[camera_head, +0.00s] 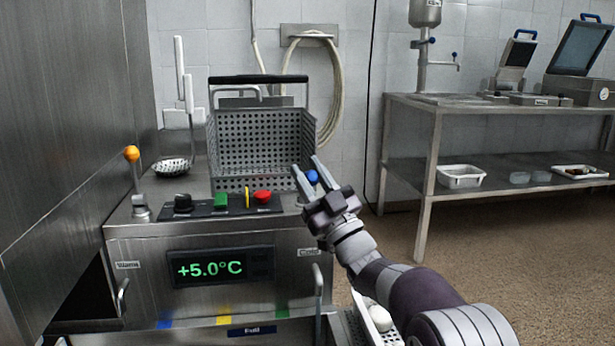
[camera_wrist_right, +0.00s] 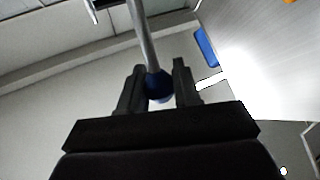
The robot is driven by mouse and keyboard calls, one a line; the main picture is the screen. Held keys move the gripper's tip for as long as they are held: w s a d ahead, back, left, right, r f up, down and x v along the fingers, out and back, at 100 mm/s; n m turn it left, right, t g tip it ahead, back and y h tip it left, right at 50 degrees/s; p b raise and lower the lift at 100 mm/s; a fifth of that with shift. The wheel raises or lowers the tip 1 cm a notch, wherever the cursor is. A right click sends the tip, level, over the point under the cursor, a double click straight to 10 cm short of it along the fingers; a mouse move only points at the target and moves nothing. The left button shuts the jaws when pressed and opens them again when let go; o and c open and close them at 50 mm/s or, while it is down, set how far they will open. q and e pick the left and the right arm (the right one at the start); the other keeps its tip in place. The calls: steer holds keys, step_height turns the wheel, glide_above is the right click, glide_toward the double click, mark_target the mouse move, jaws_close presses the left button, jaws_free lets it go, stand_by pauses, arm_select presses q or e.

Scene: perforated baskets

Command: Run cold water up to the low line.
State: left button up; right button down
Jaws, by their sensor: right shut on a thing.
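The blue ball knob (camera_head: 312,177) stands at the right front corner of the steel unit (camera_head: 215,237), near a small label that seems to read Cold. My right gripper (camera_head: 306,172) is shut on this knob. In the right wrist view the blue knob (camera_wrist_right: 159,86) sits between the two dark fingers, with its metal rod running up. An orange ball lever (camera_head: 132,154) stands at the left corner. The lit display (camera_head: 220,268) reads +5.0°C. I see no water surface or low line. My left gripper is not in view.
A perforated basket (camera_head: 258,140) with a black handle stands at the back of the unit. Black, green, yellow and red controls (camera_head: 221,201) line its front top. A skimmer (camera_head: 172,167) lies left. A steel table (camera_head: 460,106) stands right, with open floor before it.

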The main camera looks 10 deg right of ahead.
steer(key=shift+d, duration=0.15)
steer(key=c, duration=1)
jaws_free()
steer(key=shift+c, duration=0.2)
steer(key=shift+o, duration=1.1)
steer(key=shift+s+d, duration=0.15)
steer(key=shift+d, duration=0.1)
steer(key=shift+a, duration=0.1)
steer(key=shift+s+f, duration=0.25)
steer(key=shift+f, duration=0.05)
steer(key=p+v, duration=0.2)
steer(key=v, duration=1)
steer(key=shift+p, duration=0.4)
